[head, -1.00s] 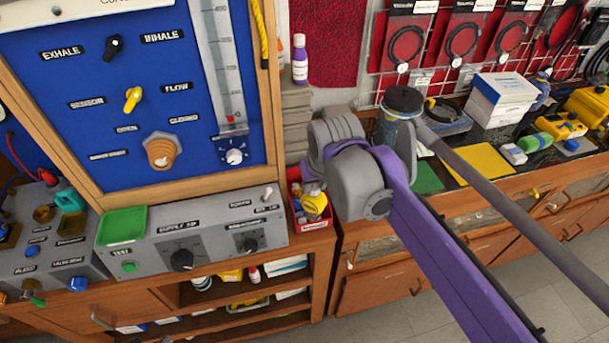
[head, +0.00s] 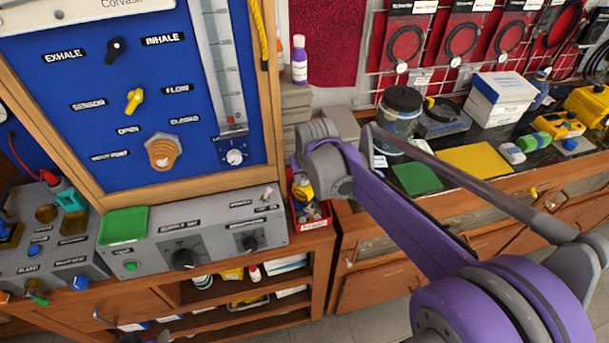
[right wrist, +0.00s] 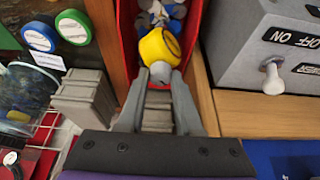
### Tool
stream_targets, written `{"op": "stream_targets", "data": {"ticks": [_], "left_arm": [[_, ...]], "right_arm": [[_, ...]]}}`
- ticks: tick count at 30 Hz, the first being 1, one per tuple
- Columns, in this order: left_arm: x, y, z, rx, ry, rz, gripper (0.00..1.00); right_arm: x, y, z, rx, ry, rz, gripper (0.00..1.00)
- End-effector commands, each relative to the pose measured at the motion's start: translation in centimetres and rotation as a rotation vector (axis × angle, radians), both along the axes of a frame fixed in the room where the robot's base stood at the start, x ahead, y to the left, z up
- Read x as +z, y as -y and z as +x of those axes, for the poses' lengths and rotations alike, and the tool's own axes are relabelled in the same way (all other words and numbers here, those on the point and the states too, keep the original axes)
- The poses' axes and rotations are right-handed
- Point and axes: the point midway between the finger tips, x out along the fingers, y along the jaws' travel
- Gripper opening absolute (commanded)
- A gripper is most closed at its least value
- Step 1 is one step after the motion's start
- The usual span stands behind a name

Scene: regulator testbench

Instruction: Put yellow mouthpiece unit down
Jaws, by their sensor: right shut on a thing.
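The yellow mouthpiece unit (head: 303,189) is at the red bin (head: 312,223) beside the testbench. In the right wrist view the yellow unit (right wrist: 160,46) has a round yellow body, with a pale stub towards me. My right gripper (right wrist: 159,88) is shut on that stub. In the head view my right gripper (head: 299,177) is partly hidden by its own wrist. The unit is over or inside the mouth of the red bin (right wrist: 126,45); its exact height is unclear.
Small grey and blue parts lie in the bin. The grey control box (head: 205,235) stands left of it. On the right bench are a glass jar (head: 398,122), a green mat (head: 417,178) and a yellow mat (head: 481,160). Grey blocks (right wrist: 85,97) stand close to the bin.

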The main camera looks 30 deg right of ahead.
Motion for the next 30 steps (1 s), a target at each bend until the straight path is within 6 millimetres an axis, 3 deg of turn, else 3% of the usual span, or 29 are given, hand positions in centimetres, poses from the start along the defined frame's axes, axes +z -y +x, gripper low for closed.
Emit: {"op": "stream_targets", "data": {"ticks": [11, 12, 17, 26, 30], "left_arm": [[-0.2, 0.0, -0.1, 0.0, -0.002, 0.0, 0.5], [-0.3, 0.0, -0.1, 0.0, -0.002, 0.0, 0.5], [-0.2, 0.0, -0.1, 0.0, -0.002, 0.0, 0.5], [-0.1, 0.0, 0.0, 0.0, 0.0, 0.0, 0.5], [0.3, 0.0, 0.1, 0.0, 0.002, 0.0, 0.5]], "right_arm": [[-0.4, 0.0, 0.0, 0.0, -0.001, 0.0, 0.0], [-0.5, 0.0, 0.0, 0.0, -0.001, 0.0, 0.35], [-0.4, 0.0, 0.0, 0.0, 0.0, 0.0, 0.64], [-0.2, 0.0, 0.1, 0.0, 0.0, 0.0, 0.64], [1.0, -0.1, -0.2, 0.0, 0.001, 0.0, 0.64]]}}
